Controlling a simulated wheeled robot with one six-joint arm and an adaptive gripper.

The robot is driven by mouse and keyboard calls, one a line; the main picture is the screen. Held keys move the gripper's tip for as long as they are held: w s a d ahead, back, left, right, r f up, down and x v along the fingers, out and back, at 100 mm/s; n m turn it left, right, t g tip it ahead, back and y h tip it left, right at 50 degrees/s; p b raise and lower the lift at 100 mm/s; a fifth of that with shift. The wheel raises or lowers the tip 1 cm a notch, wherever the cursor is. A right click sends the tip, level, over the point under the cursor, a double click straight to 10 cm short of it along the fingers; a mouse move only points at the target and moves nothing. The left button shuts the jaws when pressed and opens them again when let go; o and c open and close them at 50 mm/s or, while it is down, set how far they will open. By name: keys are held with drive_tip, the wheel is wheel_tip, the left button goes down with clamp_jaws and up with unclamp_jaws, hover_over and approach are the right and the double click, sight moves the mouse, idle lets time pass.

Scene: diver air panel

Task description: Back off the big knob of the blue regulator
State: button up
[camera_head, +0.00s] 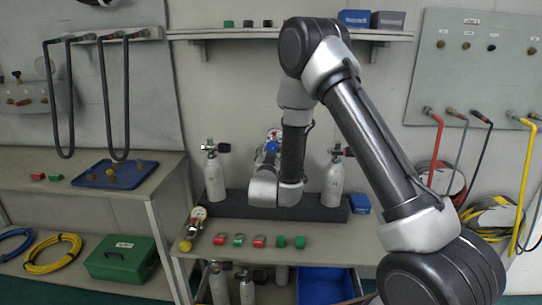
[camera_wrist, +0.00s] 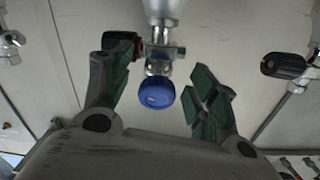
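The blue regulator's big round knob (camera_wrist: 157,93) shows in the wrist view, below a metal fitting (camera_wrist: 159,55) on a cylinder valve. My gripper (camera_wrist: 160,78) is open, with one dark green-padded finger on each side of the knob. A gap shows between the knob and each finger, so neither seems to touch it. In the head view the blue knob (camera_head: 271,149) is a small patch beside my wrist, under a round gauge (camera_head: 274,134). My wrist and forearm hide most of that regulator and its cylinder.
Grey cylinders with black-knobbed valves stand left (camera_head: 214,178) and right (camera_head: 333,182) in a dark rack (camera_head: 235,206). Another regulator with a yellow end (camera_head: 190,235) lies on the bench's left. Several red and green fittings (camera_head: 259,241) lie along the front. A blue box (camera_head: 360,204) sits at right.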

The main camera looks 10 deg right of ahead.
drive_tip(key=v, duration=1.2)
drive_tip(key=shift+a, duration=0.1)
